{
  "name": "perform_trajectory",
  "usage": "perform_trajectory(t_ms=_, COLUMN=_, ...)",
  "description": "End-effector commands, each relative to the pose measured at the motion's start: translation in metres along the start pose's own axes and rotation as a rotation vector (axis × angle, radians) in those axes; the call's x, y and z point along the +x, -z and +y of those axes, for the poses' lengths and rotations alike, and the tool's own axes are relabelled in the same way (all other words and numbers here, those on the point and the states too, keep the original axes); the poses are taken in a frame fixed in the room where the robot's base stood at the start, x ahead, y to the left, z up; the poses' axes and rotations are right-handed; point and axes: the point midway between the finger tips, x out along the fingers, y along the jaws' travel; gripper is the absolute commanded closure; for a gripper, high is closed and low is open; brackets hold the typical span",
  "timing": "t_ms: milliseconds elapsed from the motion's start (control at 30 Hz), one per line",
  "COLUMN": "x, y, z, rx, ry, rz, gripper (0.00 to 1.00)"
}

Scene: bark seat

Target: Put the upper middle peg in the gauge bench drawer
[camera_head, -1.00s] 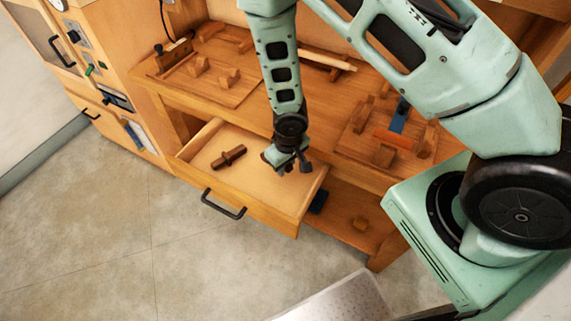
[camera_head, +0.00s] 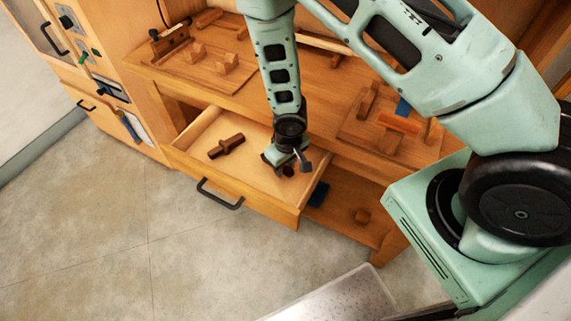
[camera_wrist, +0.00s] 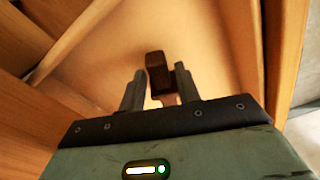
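The gauge bench drawer (camera_head: 262,201) is pulled out below the bench top. One dark brown peg with a wider collar (camera_head: 226,146) lies on its floor at the left. My gripper (camera_head: 287,166) is inside the drawer's right part, pointing down with its fingers spread. A second dark brown peg (camera_head: 288,171) is between the fingers, low in the drawer. In the wrist view this peg (camera_wrist: 158,74) shows its block-like end between my two fingers (camera_wrist: 160,88), with a gap on the left side. Its lower part is mostly hidden.
The bench top (camera_head: 310,97) bears wooden fixtures (camera_head: 228,63) at the left and an orange-brown bar (camera_head: 400,122) at the right. The drawer's black handle (camera_head: 220,195) faces the open floor (camera_head: 110,235).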

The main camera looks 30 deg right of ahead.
Motion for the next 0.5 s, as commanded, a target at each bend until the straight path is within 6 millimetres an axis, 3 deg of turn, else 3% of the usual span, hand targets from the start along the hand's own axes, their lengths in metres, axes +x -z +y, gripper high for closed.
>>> perform_trajectory(t_ms=333, x=-0.001, y=0.0, z=0.0, rx=0.0, ry=0.0, rz=0.0, gripper=0.55)
perform_trajectory(t_ms=500, x=-0.015, y=0.001, z=0.0, rx=0.002, ry=0.0, rz=0.002, gripper=0.55)
